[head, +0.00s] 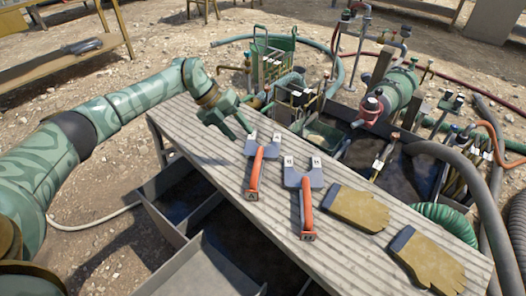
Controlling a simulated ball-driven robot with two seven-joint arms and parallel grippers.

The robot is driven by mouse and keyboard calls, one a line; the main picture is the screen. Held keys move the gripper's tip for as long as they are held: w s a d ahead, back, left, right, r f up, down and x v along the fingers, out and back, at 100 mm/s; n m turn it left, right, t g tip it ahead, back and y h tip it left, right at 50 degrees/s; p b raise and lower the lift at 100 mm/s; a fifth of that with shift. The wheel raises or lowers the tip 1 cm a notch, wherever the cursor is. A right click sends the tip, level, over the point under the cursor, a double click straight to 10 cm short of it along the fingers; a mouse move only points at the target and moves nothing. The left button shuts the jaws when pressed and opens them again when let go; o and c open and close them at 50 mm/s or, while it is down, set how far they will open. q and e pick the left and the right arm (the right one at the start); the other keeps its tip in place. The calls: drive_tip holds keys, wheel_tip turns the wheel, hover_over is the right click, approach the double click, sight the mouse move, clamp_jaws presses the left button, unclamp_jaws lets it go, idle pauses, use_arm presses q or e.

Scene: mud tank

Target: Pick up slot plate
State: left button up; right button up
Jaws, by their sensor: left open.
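Two forked grey plates with orange handles lie on the wooden bench (222,152); I take these as slot plates. The left slot plate (256,165) has its forked head away from me and its handle toward me. The right slot plate (306,192) lies beside it in much the same direction, with small white labels on its prongs. My left gripper (238,129) is open and empty at the bench's far left part, just left of the left plate's head. It looks apart from the plate; its exact height above the boards is hard to tell. My right gripper is not in view.
Two tan gloves (357,208) (428,259) lie to the right on the bench. Dark open tanks (188,198) stand below its near side. Behind it are a green crate (272,58), valves, a green cylinder (398,91) and hoses. Bare boards lie between the plates.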

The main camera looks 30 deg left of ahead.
sight(257, 153)
use_arm(q)
drive_tip(key=x, duration=0.2)
drive_tip(key=b+x, duration=0.1)
drive_tip(key=shift+w+a+f, duration=0.1)
drive_tip(key=shift+w+f, duration=0.05)
drive_tip(key=shift+f, duration=0.35)
drive_tip(key=shift+d+f, duration=0.35)
drive_tip(key=shift+d, duration=0.05)
drive_tip(key=b+x, duration=0.2)
drive_tip(key=x, duration=0.1)
drive_tip(key=shift+s+d+f, duration=0.1)
drive_tip(key=shift+s, duration=0.25)
drive_tip(key=shift+x, duration=0.75)
drive_tip(key=shift+w+d, duration=0.1)
drive_tip(key=shift+d, duration=0.1)
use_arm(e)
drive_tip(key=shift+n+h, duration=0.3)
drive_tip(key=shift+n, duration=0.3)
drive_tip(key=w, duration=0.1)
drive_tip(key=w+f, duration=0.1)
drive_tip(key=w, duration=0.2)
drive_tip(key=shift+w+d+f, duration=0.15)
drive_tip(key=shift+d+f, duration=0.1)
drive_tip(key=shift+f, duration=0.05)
use_arm(q)
drive_tip(key=shift+c, duration=0.3)
clamp_jaws()
drive_tip(key=shift+b, duration=0.3)
drive_tip(key=shift+w, duration=0.1)
